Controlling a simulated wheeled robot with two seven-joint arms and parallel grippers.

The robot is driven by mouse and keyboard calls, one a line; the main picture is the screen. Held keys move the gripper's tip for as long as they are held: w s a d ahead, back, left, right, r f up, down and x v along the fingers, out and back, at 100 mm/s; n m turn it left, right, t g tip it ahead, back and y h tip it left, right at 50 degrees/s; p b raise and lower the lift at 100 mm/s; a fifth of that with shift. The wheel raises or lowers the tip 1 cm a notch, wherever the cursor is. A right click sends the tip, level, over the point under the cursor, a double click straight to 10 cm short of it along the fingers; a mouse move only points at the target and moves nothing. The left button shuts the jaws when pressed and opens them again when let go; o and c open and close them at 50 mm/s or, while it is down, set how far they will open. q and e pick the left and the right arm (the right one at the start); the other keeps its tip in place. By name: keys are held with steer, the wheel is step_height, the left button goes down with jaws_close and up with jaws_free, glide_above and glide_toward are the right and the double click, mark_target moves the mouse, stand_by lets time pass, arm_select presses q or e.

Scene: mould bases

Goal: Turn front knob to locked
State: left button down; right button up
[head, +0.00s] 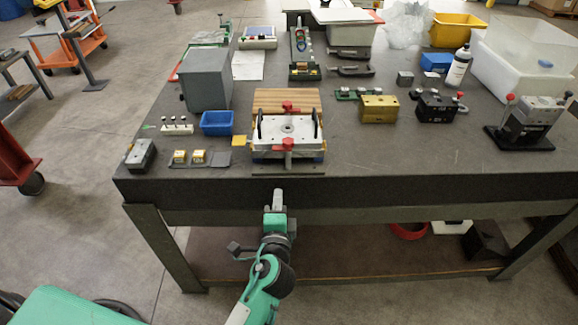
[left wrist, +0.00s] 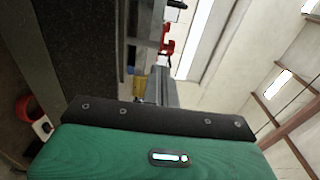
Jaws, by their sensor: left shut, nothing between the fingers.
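The mould base (head: 287,133) is a white plate between black side handles, near the front edge of the table. It has a red front knob (head: 288,144) on its near side and a red back knob (head: 288,107) on its far side. My left gripper (head: 278,196) is shut and empty, just in front of the table edge and apart from the front knob. In the left wrist view, the fingers (left wrist: 160,85) point toward a red knob (left wrist: 167,45). My right gripper is in neither view.
A blue bin (head: 217,122), a grey box (head: 206,78) and small yellow blocks (head: 197,157) stand left of the mould base. A gold block (head: 379,108) and a black block (head: 437,106) stand to its right. The table's front right area is clear.

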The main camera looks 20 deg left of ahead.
arm_select(q)
steer(key=p, duration=0.5)
glide_toward(280, 150)
steer(key=x, duration=0.5)
steer(key=shift+w+a+f, duration=0.1)
steer(key=shift+w+f, duration=0.05)
steer(key=shift+w, duration=0.15)
steer(key=shift+w+a+f, duration=0.1)
steer(key=shift+w+a, duration=0.05)
steer(key=shift+w, duration=0.45)
